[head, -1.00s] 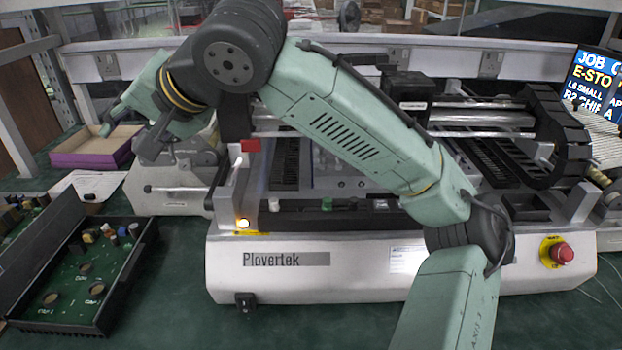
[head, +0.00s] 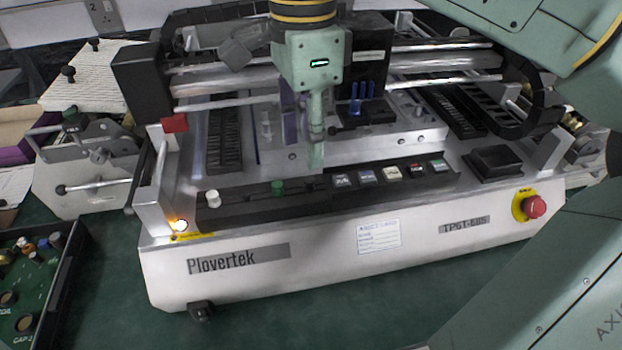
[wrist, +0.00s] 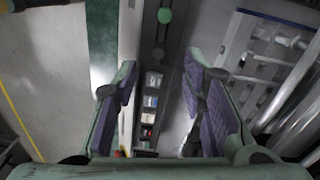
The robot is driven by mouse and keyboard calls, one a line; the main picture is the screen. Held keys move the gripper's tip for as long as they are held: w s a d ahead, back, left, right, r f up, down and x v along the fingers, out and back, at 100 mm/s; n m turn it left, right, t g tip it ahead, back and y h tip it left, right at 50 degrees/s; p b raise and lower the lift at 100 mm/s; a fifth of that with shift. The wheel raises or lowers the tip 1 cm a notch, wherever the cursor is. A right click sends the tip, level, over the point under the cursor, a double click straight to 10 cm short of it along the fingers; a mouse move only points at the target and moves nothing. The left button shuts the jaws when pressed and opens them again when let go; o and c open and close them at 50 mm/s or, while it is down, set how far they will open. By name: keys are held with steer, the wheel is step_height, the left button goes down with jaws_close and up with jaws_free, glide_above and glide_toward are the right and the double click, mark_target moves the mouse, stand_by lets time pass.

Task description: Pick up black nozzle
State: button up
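My gripper (head: 316,160) points down over the machine's front ledge, seen edge-on in the head view. In the wrist view my gripper (wrist: 160,68) has its two purple-padded fingers wide apart with nothing held between them. A small dark round shape (wrist: 157,54) lies on the dark strip between the fingertips; it may be the black nozzle, but it is too dim to be sure. In the head view I cannot pick it out against the dark strip.
The machine (head: 330,262) has gantry rails (head: 440,65) behind the gripper, blue pegs (head: 356,98), and a red emergency stop (head: 535,207). A board tray (head: 70,290) stands at the left.

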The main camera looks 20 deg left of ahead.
mark_target(309, 179)
steer(key=shift+d+f+p, duration=0.15)
steer(key=shift+f+p, duration=0.45)
steer(key=shift+f, duration=2.6)
steer(key=shift+c, duration=0.2)
steer(key=c, duration=0.8)
